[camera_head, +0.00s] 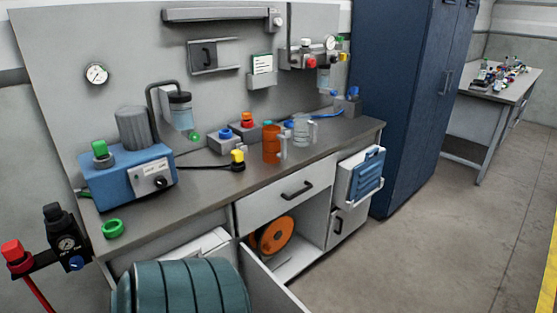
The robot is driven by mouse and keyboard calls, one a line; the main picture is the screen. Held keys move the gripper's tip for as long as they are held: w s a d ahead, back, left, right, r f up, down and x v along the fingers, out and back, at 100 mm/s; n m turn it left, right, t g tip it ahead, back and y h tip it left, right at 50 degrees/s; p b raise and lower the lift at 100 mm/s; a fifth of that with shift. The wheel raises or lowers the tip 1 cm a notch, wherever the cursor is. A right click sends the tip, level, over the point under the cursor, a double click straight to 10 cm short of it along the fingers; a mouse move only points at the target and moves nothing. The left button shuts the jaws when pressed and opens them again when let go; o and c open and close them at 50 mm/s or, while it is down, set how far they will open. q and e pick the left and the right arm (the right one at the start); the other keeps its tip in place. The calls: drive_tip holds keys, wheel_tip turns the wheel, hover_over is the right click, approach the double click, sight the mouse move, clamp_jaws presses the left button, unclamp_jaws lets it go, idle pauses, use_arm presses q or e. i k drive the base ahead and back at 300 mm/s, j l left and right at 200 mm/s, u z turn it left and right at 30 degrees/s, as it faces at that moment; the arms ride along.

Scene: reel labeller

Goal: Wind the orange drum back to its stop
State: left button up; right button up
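An orange drum (272,236) shows as a round, upright disc inside the open cupboard under the workbench. It has dark openings in its face, and its left and lower parts are partly hidden by the cupboard frame and the open door (262,283). I cannot tell from this view where its stop is or how far it is wound. Neither of my grippers is in view, and nothing of mine touches the drum.
The workbench (205,201) carries a blue machine (128,180), an orange jug (271,147) and small fittings. A closed drawer (286,199) sits above the cupboard. A teal ribbed barrel (180,290) stands at front left. The floor (400,255) at right is clear.

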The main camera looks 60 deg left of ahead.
sight(270, 238)
drive_tip(key=u, duration=1.95)
drive_tip(key=i+l+u, duration=0.25)
drive_tip(key=l, duration=0.95)
drive_tip(key=l+u, duration=0.2)
drive_tip(key=l, duration=1)
